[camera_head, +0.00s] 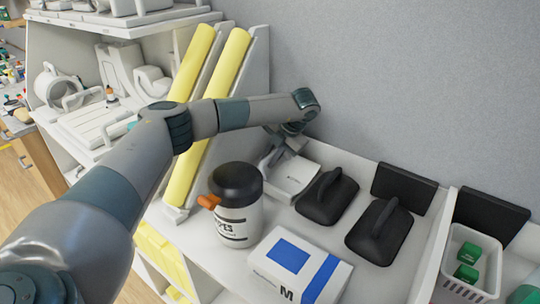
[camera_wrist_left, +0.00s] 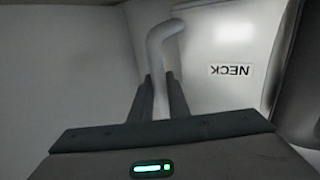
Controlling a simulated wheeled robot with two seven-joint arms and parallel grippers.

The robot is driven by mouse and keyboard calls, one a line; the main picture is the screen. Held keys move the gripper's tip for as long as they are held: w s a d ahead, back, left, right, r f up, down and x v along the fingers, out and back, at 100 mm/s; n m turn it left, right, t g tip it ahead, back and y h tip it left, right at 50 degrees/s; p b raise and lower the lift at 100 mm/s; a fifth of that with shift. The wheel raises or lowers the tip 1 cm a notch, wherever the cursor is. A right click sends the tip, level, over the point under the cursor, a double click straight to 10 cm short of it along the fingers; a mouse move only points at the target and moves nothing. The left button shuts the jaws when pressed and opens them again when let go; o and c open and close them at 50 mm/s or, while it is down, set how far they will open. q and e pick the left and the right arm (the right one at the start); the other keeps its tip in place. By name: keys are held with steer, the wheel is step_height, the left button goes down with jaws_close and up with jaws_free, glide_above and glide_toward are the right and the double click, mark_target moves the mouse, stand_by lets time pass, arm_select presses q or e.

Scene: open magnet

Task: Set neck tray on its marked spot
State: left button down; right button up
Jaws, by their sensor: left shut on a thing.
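The neck tray (camera_head: 291,180) is a white tray at the back of the white counter, beside the grey wall. In the left wrist view its white surface (camera_wrist_left: 205,95) bears a NECK label (camera_wrist_left: 231,70), seen upside down. My left gripper (camera_head: 273,158) reaches over it from behind and is partly hidden by its own wrist. In the left wrist view the gripper (camera_wrist_left: 160,88) is shut on the tray's white bent handle (camera_wrist_left: 160,50). I cannot tell whether the tray touches the counter. The marked spot is not discernible. My right gripper is not in view.
Two black handled blocks (camera_head: 328,197) (camera_head: 381,231) stand right of the tray. A wipes canister (camera_head: 235,210) and a glove box (camera_head: 300,272) stand in front. Yellow pads (camera_head: 205,110) lean at left. A basket (camera_head: 470,262) with green items is at right.

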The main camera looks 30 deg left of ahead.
mark_target(284, 177)
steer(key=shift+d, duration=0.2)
arm_select(q)
steer(key=c, duration=1.8)
jaws_free()
steer(key=shift+o, duration=0.6)
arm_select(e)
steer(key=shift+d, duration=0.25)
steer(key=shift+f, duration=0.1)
